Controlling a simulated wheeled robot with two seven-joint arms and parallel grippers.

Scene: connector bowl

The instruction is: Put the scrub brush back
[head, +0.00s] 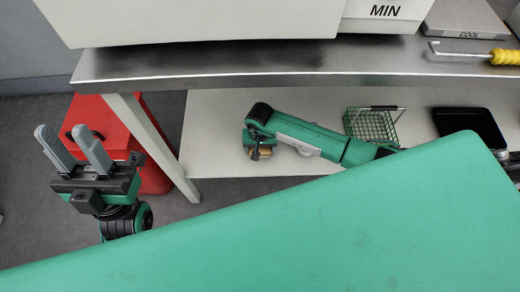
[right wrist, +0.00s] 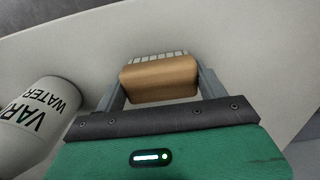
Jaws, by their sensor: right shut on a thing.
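The scrub brush has a brown wooden block and pale bristles. In the right wrist view the brush (right wrist: 160,80) sits between the two grey fingers of my right gripper (right wrist: 160,92), which is shut on it. In the head view a small part of the brush (head: 264,153) shows under my right gripper (head: 254,150), over the pale lower shelf. My left gripper (head: 67,143) is open and empty at the far left, fingers up, in front of a red box. I cannot tell whether the brush touches the shelf.
A green wire basket (head: 371,125) and a black tray (head: 468,127) are on the lower shelf (head: 215,130). The red box (head: 150,178) stands left of the table leg. A steel worktop (head: 220,62) overhangs the shelf. A white container lettered WATER (right wrist: 35,125) is left of my right gripper.

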